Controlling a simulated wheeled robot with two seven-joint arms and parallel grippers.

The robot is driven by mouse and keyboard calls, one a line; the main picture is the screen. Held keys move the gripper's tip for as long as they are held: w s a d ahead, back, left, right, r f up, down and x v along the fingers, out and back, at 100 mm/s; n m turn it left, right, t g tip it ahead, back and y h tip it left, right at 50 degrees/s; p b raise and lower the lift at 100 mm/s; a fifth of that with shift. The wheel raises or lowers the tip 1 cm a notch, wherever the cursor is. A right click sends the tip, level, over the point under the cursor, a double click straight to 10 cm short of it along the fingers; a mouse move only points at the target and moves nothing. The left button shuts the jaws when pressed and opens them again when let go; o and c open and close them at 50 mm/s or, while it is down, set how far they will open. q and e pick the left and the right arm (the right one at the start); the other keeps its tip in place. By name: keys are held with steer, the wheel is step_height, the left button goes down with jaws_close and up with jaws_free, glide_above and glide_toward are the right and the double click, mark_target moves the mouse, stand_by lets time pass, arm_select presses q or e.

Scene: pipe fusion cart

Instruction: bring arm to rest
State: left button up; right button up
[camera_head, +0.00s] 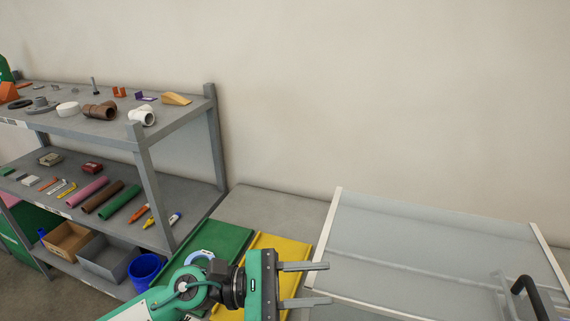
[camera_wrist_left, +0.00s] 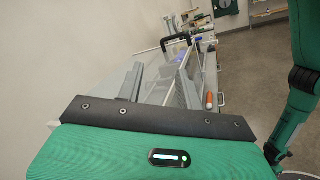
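My left gripper (camera_head: 304,284) comes in from the bottom left of the head view, with its green arm behind it. Its two grey fingers point right and stand well apart, with nothing between them. In the left wrist view the same gripper (camera_wrist_left: 158,82) shows its two fingers spread, also empty. Behind the fingers there is a clear-panelled cover with a pale frame (camera_head: 338,215). I cannot tell from the views how far the fingers are from it. My right gripper is not in the head view.
A grey shelf rack (camera_head: 172,129) with pipes and fittings stands at the left. A green panel (camera_head: 228,243) and a yellow panel (camera_head: 290,248) lie beneath my left gripper. A black handle (camera_head: 529,292) is at the bottom right. The air before the wall is clear.

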arm_select(q)
steer(key=w+a+r+n+t+y, duration=0.1)
steer(key=w+a+n+t+y, duration=0.3)
steer(key=n+t, duration=0.85)
steer(key=w+a+r+n+t+y, duration=0.1)
steer(key=w+a+n+t+y, duration=0.35)
steer(key=n, duration=1.35)
steer(key=s+a+f+n+g+y, duration=0.1)
steer(key=a+f+n+y, duration=0.9)
steer(key=a+f+n, duration=0.5)
steer(key=s+a+f+n+g, duration=0.2)
steer(key=s+f+n+g, duration=0.4)
steer(key=s+f, duration=0.3)
steer(key=s+a+f+n+g, duration=0.2)
steer(key=s+f+n+g, duration=0.5)
steer(key=s, duration=0.5)
steer(key=s+a+f+x, duration=0.1)
steer(key=s+x, duration=0.2)
steer(key=x, duration=1.3)
steer(key=s+a+f+x, duration=0.1)
steer(key=s+x, duration=0.2)
steer(key=x, duration=1.2)
steer(key=s+a+f+g, duration=0.1)
steer(key=s+a+f, duration=0.2)
steer(key=s+f, duration=1.6)
steer(key=shift+s+a+f+y, duration=0.2)
steer(key=shift+s+y, duration=0.15)
steer(key=shift+y, duration=0.1)
